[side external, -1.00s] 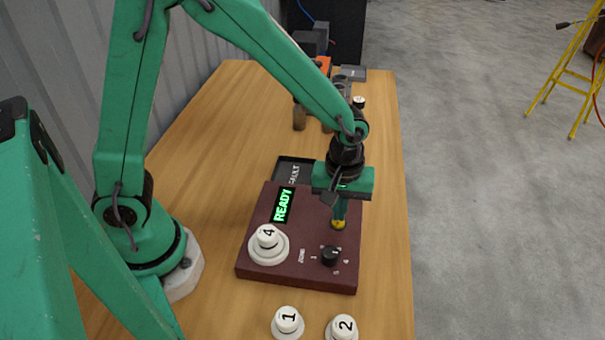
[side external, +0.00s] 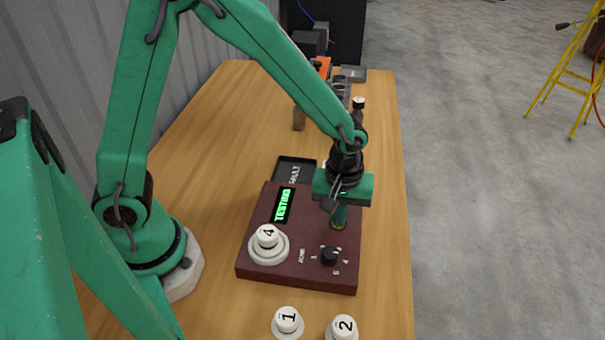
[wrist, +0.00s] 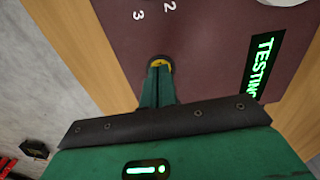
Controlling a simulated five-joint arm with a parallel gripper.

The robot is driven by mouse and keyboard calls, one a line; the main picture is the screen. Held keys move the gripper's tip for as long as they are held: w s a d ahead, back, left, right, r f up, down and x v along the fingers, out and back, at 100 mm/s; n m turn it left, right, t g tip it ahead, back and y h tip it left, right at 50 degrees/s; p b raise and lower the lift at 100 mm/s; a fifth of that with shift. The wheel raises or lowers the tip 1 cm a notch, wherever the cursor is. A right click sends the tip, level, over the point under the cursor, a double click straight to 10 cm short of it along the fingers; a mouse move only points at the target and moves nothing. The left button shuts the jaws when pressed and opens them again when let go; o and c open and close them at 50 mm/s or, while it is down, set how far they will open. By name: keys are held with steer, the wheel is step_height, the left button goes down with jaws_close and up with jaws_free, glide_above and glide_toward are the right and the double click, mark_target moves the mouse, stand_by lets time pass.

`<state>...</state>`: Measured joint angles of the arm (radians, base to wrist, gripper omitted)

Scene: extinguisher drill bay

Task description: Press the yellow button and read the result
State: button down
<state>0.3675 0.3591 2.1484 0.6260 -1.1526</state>
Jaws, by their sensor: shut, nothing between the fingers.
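The dark red test box (side external: 300,272) sits on the wooden table; its panel also shows in the wrist view (wrist: 205,45). My gripper (side external: 339,220) is shut and empty, pointing down with its fingertips at the yellow button (side external: 338,228). In the wrist view, the shut fingertips (wrist: 160,70) cover most of the yellow button (wrist: 161,61); they appear to touch it. The green display (side external: 283,205) reads "TESTING"; the word shows large in the wrist view (wrist: 260,65), its last letter partly cut off.
A white detector marked 4 (side external: 268,241) sits on the box beside a black dial (side external: 330,256). White detectors marked 1 (side external: 288,320) and 2 (side external: 343,327) stand at the front. A dark tray (side external: 293,165) lies behind the box. Several items stand at the table's far end.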

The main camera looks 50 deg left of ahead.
steer(key=shift+s+a+f, duration=0.1)
steer(key=shift+s+f, duration=0.05)
steer(key=shift+f, duration=0.3)
step_height(320, 180, up, 15)
stand_by(0.6)
stand_by(0.5)
steer(key=s+a+r+m+t, duration=0.2)
steer(key=s+a+r+m, duration=0.1)
steer(key=s+a, duration=0.3)
steer(key=s+a+r+m+t, duration=0.3)
steer(key=s+a+m, duration=0.3)
steer(key=a, duration=0.1)
steer(key=shift+r, duration=0.35)
steer(key=shift+a, duration=0.1)
stand_by(1.3)
